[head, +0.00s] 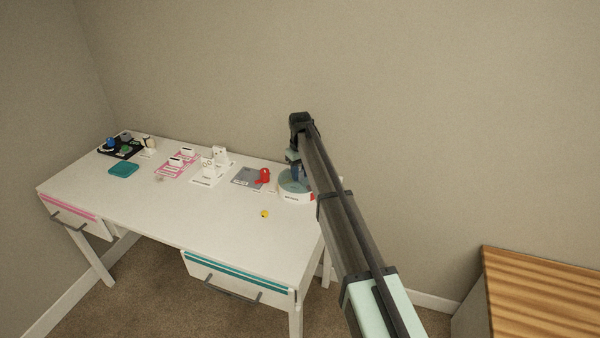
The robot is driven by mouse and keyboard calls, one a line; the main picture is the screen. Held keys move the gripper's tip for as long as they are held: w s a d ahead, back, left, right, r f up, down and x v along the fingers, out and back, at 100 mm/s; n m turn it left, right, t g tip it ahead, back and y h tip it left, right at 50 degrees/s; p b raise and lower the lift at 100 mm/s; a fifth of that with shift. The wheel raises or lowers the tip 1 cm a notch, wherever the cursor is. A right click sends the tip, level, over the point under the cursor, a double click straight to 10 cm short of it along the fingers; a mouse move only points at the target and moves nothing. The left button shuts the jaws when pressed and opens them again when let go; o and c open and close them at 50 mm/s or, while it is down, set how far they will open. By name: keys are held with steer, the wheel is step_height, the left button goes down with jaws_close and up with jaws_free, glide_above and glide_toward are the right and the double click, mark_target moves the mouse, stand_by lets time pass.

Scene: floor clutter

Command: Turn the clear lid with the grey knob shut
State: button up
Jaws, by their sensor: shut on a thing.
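A round white container with a clear, teal-looking lid (287,184) stands at the right end of the white desk. My gripper (298,177) reaches down from above onto the top of this lid. It is shut at the lid's middle, where the grey knob sits. The knob itself is hidden behind the fingers and arm. The right part of the container is also covered by my arm, and a small red patch shows at its right edge. How far the lid is turned cannot be told from here.
A red knob-like piece (263,176) on a grey plate (247,178) stands just left of the container. A small yellow piece (264,214) lies in front. Several white, pink and black devices line the desk's back. The desk's front middle is clear.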

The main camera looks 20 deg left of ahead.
jaws_close()
stand_by(0.4)
